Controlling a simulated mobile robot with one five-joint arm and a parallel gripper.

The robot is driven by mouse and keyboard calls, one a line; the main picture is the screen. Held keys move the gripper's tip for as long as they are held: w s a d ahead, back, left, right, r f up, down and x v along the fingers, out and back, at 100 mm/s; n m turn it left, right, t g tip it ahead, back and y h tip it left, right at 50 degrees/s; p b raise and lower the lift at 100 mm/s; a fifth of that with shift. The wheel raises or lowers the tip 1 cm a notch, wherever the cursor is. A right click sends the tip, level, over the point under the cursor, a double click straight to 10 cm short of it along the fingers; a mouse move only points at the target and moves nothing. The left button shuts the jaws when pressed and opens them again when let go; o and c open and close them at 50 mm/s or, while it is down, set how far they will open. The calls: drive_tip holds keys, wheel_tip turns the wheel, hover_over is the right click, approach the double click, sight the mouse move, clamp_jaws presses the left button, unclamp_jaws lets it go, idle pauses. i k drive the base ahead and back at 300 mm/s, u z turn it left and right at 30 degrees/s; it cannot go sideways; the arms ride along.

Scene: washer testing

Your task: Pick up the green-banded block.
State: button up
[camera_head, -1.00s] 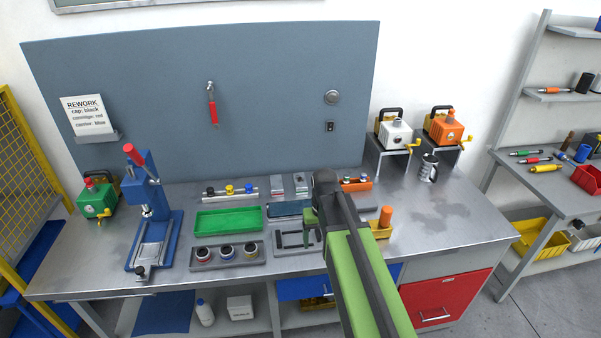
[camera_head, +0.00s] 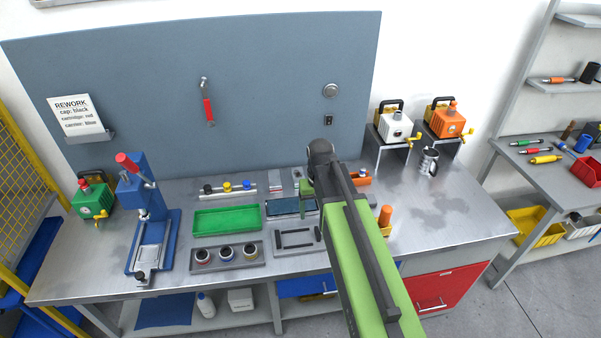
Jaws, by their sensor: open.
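I cannot make out a green-banded block for certain. Small grey blocks (camera_head: 273,181) stand at the back middle of the bench, just left of my wrist, and any band on them is too small to tell. My gripper (camera_head: 308,188) is mostly hidden by my wrist and arm. A small green part of it shows above the bench, to the right of these blocks, beside the dark blue tray (camera_head: 282,208). It is open, and I see nothing held in it.
A green tray (camera_head: 227,219), a grey holder with round pots (camera_head: 227,254) and a blue press (camera_head: 149,220) stand to the left. An orange cylinder (camera_head: 385,214) stands right of my arm. The bench's right side (camera_head: 450,215) is mostly clear, with a mug (camera_head: 428,161) behind.

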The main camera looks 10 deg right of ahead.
sight(298, 173)
drive_tip(key=i, duration=1.25)
drive_tip(key=u, duration=0.05)
